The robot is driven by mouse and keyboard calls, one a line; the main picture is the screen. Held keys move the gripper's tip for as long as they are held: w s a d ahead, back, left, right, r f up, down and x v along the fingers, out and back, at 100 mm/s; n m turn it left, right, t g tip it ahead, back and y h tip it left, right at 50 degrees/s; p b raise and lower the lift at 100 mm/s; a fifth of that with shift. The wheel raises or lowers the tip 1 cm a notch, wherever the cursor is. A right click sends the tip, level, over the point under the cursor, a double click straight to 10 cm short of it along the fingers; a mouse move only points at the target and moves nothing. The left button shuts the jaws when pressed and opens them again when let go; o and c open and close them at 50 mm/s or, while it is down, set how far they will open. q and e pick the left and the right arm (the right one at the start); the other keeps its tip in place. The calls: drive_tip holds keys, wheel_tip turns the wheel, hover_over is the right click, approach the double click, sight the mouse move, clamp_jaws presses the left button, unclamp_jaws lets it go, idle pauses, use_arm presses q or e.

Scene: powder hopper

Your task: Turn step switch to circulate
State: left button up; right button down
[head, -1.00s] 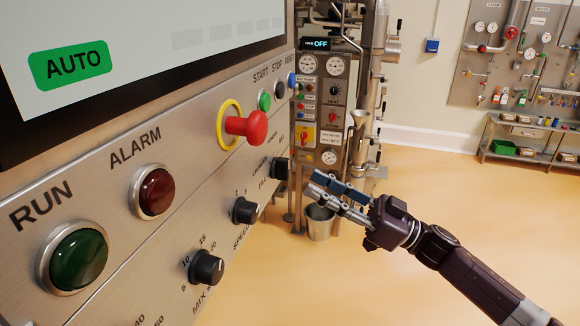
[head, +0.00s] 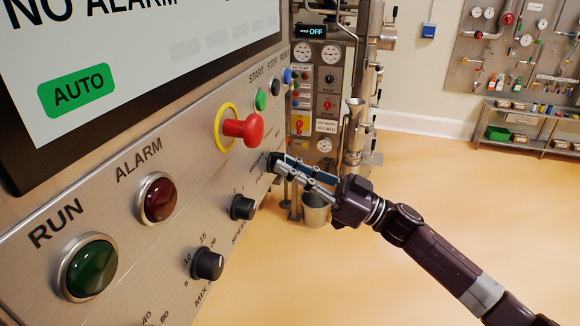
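A slanted steel panel fills the left side of the head view, with a row of black knobs along its lower part. The MIX knob (head: 207,264) and the SPEED knob (head: 242,207) are nearest. A farther dark knob (head: 272,160) sits at the panel's far end, partly hidden by my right gripper. Its label is too small to read, so I cannot tell whether it is the step switch. My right gripper (head: 277,166) has its fingertips at this far knob. I cannot tell whether they touch it or how far apart they are. My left gripper is not in view.
A red emergency button (head: 243,129) with a yellow ring juts out above the knobs. A red ALARM lamp (head: 157,198) and a green RUN lamp (head: 89,267) are nearer. A steel bucket (head: 316,212) stands behind my gripper. The floor at right is clear.

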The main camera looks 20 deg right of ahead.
idle(0.3)
drive_tip(key=shift+w+d+n+g+y+b, duration=0.1)
drive_tip(key=shift+n+g+y+b, duration=0.15)
drive_tip(key=shift+n+g+b, duration=1.35)
drive_tip(key=shift+n+g+y+b, duration=0.35)
drive_tip(key=shift+n+b, duration=0.3)
drive_tip(key=shift+n, duration=1.8)
drive_tip(key=shift+w+d+n+g+y+b, duration=0.1)
drive_tip(key=shift+n+g+y+b, duration=0.1)
drive_tip(key=shift+n+g+b, duration=1.4)
drive_tip(key=shift+r+n+t+p, duration=0.1)
drive_tip(key=shift+n+t+p, duration=0.25)
drive_tip(key=shift+n+t, duration=0.3)
drive_tip(key=c, duration=2)
unclamp_jaws()
drive_tip(key=shift+s, duration=0.1)
drive_tip(key=shift+o, duration=0.2)
